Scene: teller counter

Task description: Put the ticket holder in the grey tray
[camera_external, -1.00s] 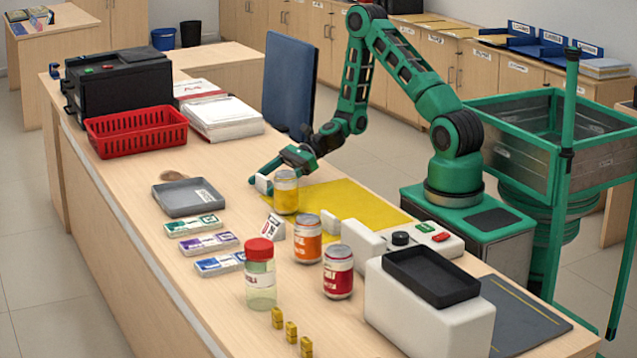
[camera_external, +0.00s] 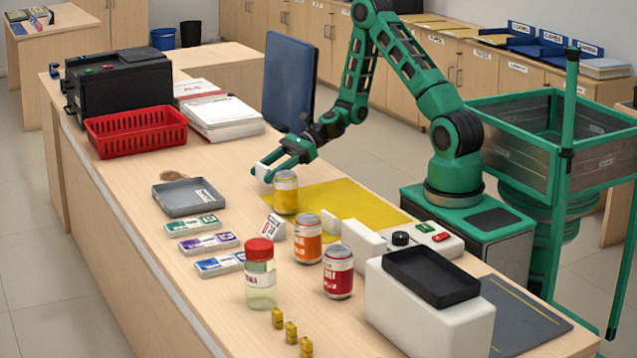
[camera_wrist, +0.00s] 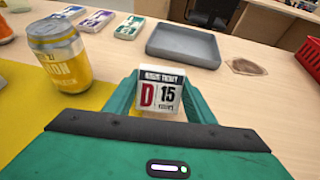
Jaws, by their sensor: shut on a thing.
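The ticket holder (camera_wrist: 160,95), a small white block printed "D 15", sits between my fingers in the wrist view. My gripper (camera_external: 268,171) is shut on it and holds it above the counter, just behind the yellow can. In the external view the holder (camera_external: 262,170) shows as a small white shape between the fingertips. The grey tray (camera_external: 180,203) lies on the counter to the left of my gripper. It looks empty apart from a white label. In the wrist view the tray (camera_wrist: 183,43) is ahead of the fingers, beyond the holder.
A yellow can (camera_external: 285,193) stands close to my gripper on the yellow mat (camera_external: 335,198). Several labelled packs (camera_external: 207,242) and a white sign (camera_external: 275,226) are nearer the camera. A brown disc (camera_wrist: 246,66) lies beside the tray. Counter between holder and tray looks clear.

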